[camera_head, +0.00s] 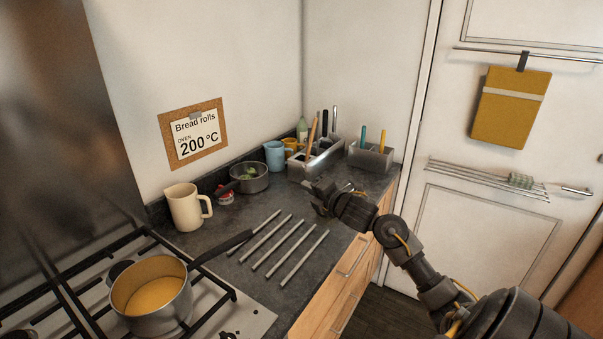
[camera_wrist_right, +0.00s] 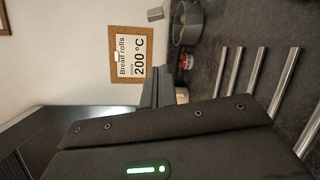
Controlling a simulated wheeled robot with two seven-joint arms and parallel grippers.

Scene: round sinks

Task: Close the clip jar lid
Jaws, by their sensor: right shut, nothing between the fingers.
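A small red-and-white container (camera_head: 225,194) stands on the dark counter between the cream mug and the small grey pot. No other clip jar can be made out. My right gripper (camera_head: 315,190) is shut and empty above the counter, to the right of the container and apart from it. Its fingers show in the right wrist view (camera_wrist_right: 158,75). My left gripper is not in view.
A cream mug (camera_head: 185,208), a small grey pot (camera_head: 249,180), a blue mug (camera_head: 275,156) and utensil holders (camera_head: 371,157) line the back. Several metal bars (camera_head: 304,258) lie on the counter. A saucepan (camera_head: 160,305) stands on the hob, its handle reaching over the counter.

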